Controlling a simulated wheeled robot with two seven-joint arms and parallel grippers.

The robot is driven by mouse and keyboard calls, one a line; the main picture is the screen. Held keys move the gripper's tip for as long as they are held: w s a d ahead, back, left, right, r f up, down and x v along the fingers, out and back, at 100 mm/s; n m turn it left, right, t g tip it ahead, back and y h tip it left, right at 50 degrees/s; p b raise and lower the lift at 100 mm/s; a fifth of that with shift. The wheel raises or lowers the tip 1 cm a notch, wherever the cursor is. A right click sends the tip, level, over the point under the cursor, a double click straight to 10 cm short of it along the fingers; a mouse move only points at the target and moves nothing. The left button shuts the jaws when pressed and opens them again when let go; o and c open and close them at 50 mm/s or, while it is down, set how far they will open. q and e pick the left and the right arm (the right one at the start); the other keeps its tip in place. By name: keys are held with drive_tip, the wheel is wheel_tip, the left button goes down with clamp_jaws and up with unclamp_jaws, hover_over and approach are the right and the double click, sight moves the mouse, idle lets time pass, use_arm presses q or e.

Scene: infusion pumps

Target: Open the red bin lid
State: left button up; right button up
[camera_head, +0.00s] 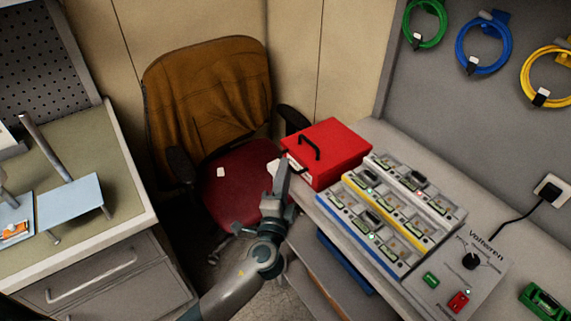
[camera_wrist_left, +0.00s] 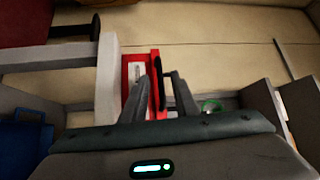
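The red bin (camera_head: 340,150) is a closed box with a black handle (camera_head: 308,147) on its lid, standing at the left end of the workbench. My left gripper (camera_head: 279,172) is just in front of the bin's left side, pointing up towards it. In the left wrist view, the gripper's two fingers (camera_wrist_left: 167,80) stand apart with nothing clearly held between them. The red bin (camera_wrist_left: 128,68) shows behind them with a white label, and its black handle (camera_wrist_left: 162,88) appears near the fingers. Contact with the bin cannot be told. My right gripper is not in view.
Module trays (camera_head: 385,215) and a control box (camera_head: 462,265) stand right of the bin. A chair (camera_head: 210,100) with a brown jacket is behind and left of my left gripper. Another desk (camera_head: 85,160) is at far left. Coiled cables (camera_head: 484,45) hang on the wall.

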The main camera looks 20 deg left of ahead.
use_arm(q)
drive_tip(key=shift+w+a+r, duration=0.1)
drive_tip(key=shift+w, duration=0.75)
clamp_jaws()
idle(0.9)
